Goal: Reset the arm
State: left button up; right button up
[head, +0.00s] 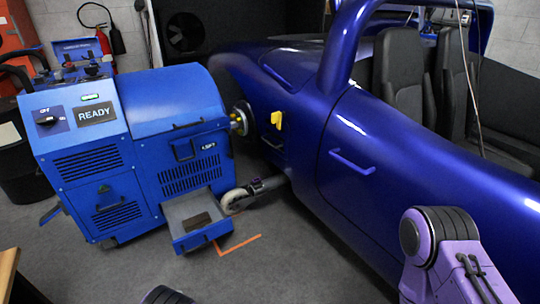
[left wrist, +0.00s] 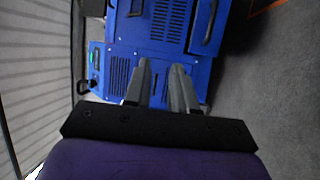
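My left gripper (left wrist: 160,68) shows in the left wrist view. Its two grey fingers stand apart with a gap between them, and nothing is held. The fingers point toward the blue dynamometer cabinet (left wrist: 120,70), which lies beyond them and appears turned on its side there. In the head view the same blue cabinet (head: 98,160) stands at the left with a lit READY sign (head: 96,113) and a dark knob (head: 48,118). A purple link of my right arm (head: 445,245) shows at the lower right of the head view. My right gripper is out of view.
A dark blue car (head: 370,190) fills the right side, close to the cabinet's hub shaft (head: 243,119). The grey floor (head: 290,275) in front is clear.

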pick_arm(q)
jog(key=s+a+f+m+g+y, duration=0.1)
jog(key=s+a+f+m+g, duration=0.1)
jog(key=s+a+m+g, duration=0.5)
jog(key=s+d+r+m+g+h, duration=0.1)
jog(key=s+d+r+m+g, duration=0.15)
jog(key=s+g, duration=0.45)
jog(key=s+d+r+m+g, duration=0.1)
jog(key=s+d+m+g, duration=0.15)
jog(key=s, duration=0.75)
notch_tip(320, 180, down, 10)
jog(key=s+m+b, duration=0.1)
jog(key=s+b, duration=0.1)
jog(key=b, duration=0.9)
pick_arm(e)
notch_tip(320, 180, down, 10)
jog(key=s, duration=0.1)
pick_arm(q)
notch_tip(320, 180, up, 38)
jog(key=w+p, duration=0.1)
jog(key=p, duration=3.8)
jog(key=shift+n, duration=0.4)
pick_arm(e)
notch_tip(320, 180, up, 38)
jog(key=w, duration=0.1)
jog(key=shift+w, duration=0.15)
